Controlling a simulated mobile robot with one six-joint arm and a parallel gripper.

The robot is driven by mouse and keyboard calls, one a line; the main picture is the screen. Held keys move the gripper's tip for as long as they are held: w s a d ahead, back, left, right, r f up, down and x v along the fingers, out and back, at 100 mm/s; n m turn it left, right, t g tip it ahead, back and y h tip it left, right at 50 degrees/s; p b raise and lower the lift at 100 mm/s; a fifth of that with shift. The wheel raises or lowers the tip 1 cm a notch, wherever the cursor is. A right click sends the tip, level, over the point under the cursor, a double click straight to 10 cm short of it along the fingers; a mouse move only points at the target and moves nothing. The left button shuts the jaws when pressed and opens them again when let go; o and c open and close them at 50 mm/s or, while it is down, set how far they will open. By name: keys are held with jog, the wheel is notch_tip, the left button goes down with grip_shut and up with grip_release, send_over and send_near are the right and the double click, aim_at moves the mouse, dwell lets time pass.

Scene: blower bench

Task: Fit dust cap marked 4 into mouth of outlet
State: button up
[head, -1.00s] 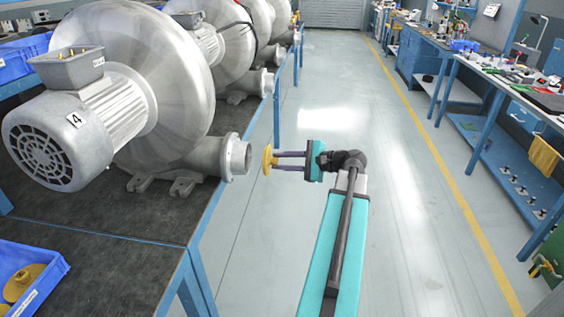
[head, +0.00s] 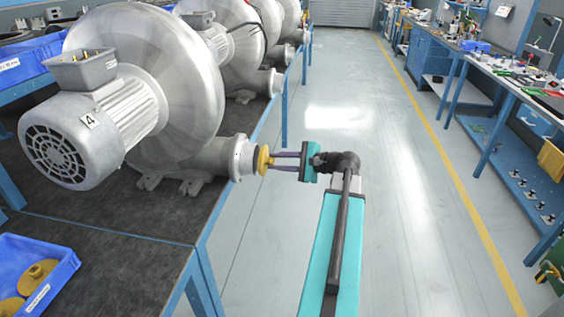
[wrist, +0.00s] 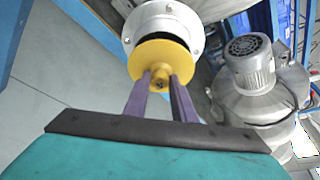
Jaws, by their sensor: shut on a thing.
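My gripper (head: 276,161) is shut on a yellow dust cap (head: 263,160), holding it by its central knob, as the wrist view (wrist: 160,62) shows. Any number on the cap is not readable. The cap stands upright right at the mouth of the outlet (head: 240,158) of the nearest blower (head: 165,85), whose motor carries a label 4 (head: 89,121). In the wrist view the outlet flange (wrist: 160,22) is just behind the cap, with a dark band between them. The cap looks slightly low of the flange centre there. I cannot tell whether it touches or has entered the mouth.
A blue bin (head: 36,275) with yellow caps sits on the bench (head: 110,258) at the lower left. More blowers (head: 235,45) stand in a row behind. The floor aisle (head: 400,200) on the right is clear, with a workbench (head: 500,75) beyond.

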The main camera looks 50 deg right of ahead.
jog(key=shift+w+a, duration=0.2)
jog(key=shift+w, duration=0.1)
jog(key=shift+w+a+p, duration=0.4)
jog(key=shift+w+a, duration=0.15)
jog(key=shift+w, duration=0.25)
dwell(2.0)
jog(key=o, duration=1.1)
jog(key=shift+o, duration=0.2)
jog(key=v, duration=1.4)
jog(key=shift+f, duration=0.1)
